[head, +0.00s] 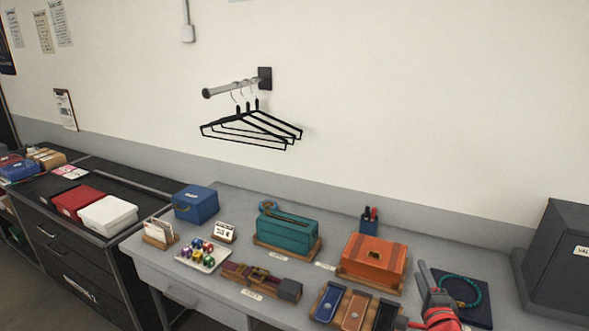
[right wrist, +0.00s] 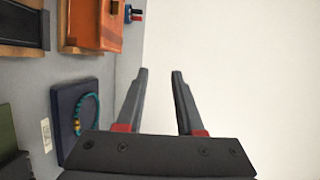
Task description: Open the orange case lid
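The orange case (head: 374,258) sits on a wooden base at the right part of the grey table, and its lid is shut. A small dark clasp shows on its front. It also shows at the top left of the right wrist view (right wrist: 97,22), cut off by the frame edge. My right gripper (head: 428,275) is to the right of the case, apart from it. In the right wrist view its two fingers (right wrist: 160,75) are spread with nothing between them. My left gripper is not in the head view.
A navy pad (head: 477,306) with a teal bead necklace (head: 460,291) lies beside my right gripper. A teal case (head: 287,232) stands left of the orange one, and a pen cup (head: 369,222) behind it. Pouches on a wooden tray lie in front. A dark grey box (head: 560,255) stands far right.

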